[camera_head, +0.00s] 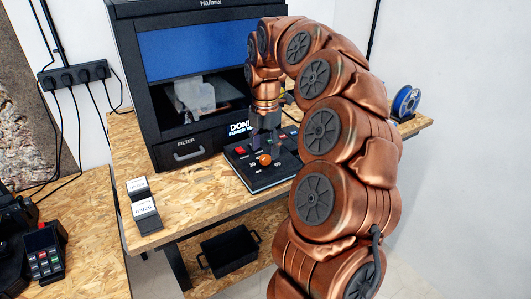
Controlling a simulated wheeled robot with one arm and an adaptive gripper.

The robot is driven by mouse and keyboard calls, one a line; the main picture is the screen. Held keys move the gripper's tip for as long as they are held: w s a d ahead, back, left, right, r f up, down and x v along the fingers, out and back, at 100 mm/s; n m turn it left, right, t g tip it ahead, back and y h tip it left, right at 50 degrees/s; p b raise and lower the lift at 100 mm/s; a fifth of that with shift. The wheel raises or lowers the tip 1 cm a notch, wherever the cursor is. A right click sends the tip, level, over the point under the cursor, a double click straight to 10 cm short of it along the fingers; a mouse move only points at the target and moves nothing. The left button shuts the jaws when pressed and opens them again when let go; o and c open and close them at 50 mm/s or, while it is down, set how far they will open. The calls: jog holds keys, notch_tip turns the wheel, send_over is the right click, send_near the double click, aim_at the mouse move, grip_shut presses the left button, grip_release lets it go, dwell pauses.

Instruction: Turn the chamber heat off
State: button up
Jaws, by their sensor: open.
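A dark control box (256,185) sits on the wooden bench in front of the printer. An orange knob (264,159) stands on its top, with pale markings around it. My gripper (268,150) points down over the box, right at or just behind the orange knob. Its fingers are dark and small, and I cannot tell whether they touch the knob. The label for chamber heat is too small to read. My copper arm hides the box's right side.
A black printer (185,100) with a blue screen and a filter drawer stands behind the box. Two small label cards (145,213) stand at the bench's left. A black bin (229,250) sits on the lower shelf.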

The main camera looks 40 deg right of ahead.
aim_at(266, 157)
notch_tip(266, 157, up, 10)
jog(key=shift+f, duration=0.25)
dwell(0.3)
dwell(0.3)
